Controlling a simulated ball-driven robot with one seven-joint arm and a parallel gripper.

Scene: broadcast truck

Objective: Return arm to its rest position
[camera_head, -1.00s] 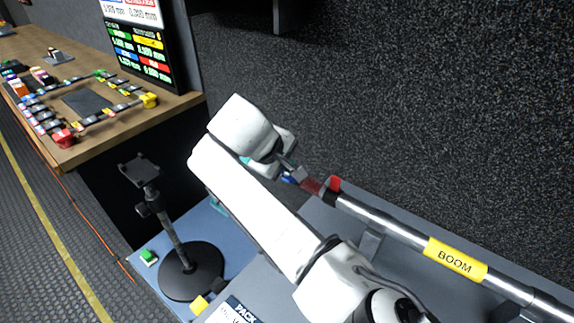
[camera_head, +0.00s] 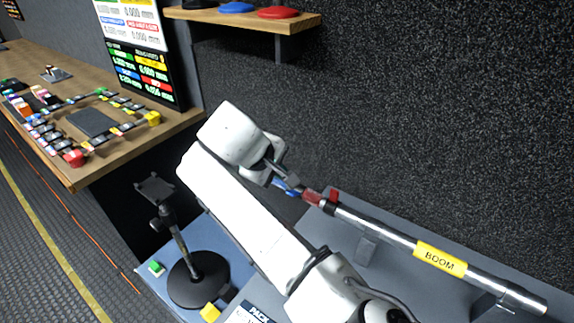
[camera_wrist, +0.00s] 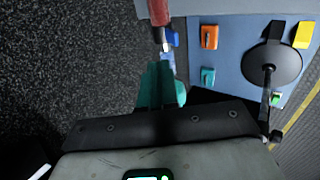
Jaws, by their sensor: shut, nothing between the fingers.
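My arm, white, reaches up and left across the head view. My gripper (camera_head: 288,182) is at its far end, beside the red tip of the boom pole. In the wrist view its teal fingers (camera_wrist: 158,84) are together with nothing between them. The silver boom pole (camera_head: 385,230) has a yellow BOOM label and lies along the grey bench. Its red end (camera_wrist: 158,12) shows at the top of the wrist view, ahead of the fingertips. I cannot tell whether the fingers touch it.
A black stand (camera_head: 183,250) with a round base rises from a blue mat (camera_head: 238,262) left of my arm. A wooden desk (camera_head: 100,165) with small coloured parts and a screen (camera_head: 140,50) is at the left. A wooden shelf (camera_head: 225,20) hangs above my arm on the dark wall.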

